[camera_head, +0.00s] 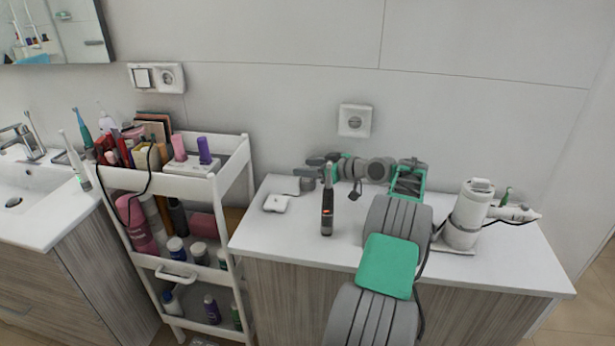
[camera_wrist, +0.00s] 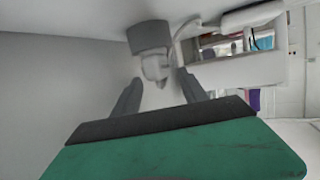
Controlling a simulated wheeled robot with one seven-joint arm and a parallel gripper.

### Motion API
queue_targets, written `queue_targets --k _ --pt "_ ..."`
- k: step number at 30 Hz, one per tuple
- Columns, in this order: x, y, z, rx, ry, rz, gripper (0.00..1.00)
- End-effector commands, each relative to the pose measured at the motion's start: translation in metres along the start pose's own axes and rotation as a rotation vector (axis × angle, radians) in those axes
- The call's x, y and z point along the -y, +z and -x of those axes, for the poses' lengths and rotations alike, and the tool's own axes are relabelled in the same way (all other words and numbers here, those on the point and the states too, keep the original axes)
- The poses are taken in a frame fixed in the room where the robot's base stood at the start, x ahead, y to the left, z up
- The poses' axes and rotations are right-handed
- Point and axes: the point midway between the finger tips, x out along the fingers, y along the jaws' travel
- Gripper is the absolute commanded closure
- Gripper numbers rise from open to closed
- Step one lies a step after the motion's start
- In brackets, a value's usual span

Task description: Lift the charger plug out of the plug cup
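The plug cup is a small dark grey cup (camera_wrist: 150,35) at the top of the wrist view, where the scene appears upside down. In the head view the cup (camera_head: 308,184) stands near the back left of the white counter. The pale charger plug (camera_wrist: 155,67) sticks out of the cup's mouth, with a cable running to the right. My gripper (camera_wrist: 159,77) is open, its two dark fingers pointing at the plug, one on each side in the picture. In the head view my gripper (camera_head: 318,165) is at the cup; whether the fingers touch the plug is unclear.
A white square charger base (camera_head: 276,203) lies left of the cup. A black upright trimmer (camera_head: 327,210) stands in front of my gripper. A white hair dryer stand (camera_head: 465,222) is at right. The cart (camera_head: 190,187) stands left of the counter. The counter's front left is clear.

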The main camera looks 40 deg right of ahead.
Motion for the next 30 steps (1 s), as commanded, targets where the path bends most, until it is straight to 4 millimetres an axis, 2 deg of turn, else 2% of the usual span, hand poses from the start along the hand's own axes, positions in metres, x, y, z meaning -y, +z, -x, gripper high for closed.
queue_targets --k 2,18,30 --pt "0.0003 0.0001 -0.0001 0.0 -0.001 0.0 0.55" --pt "0.0005 0.0 -0.0001 0.0 -0.001 0.0 1.0" --pt "0.0003 -0.0032 0.0009 -0.001 -0.001 0.002 1.0"
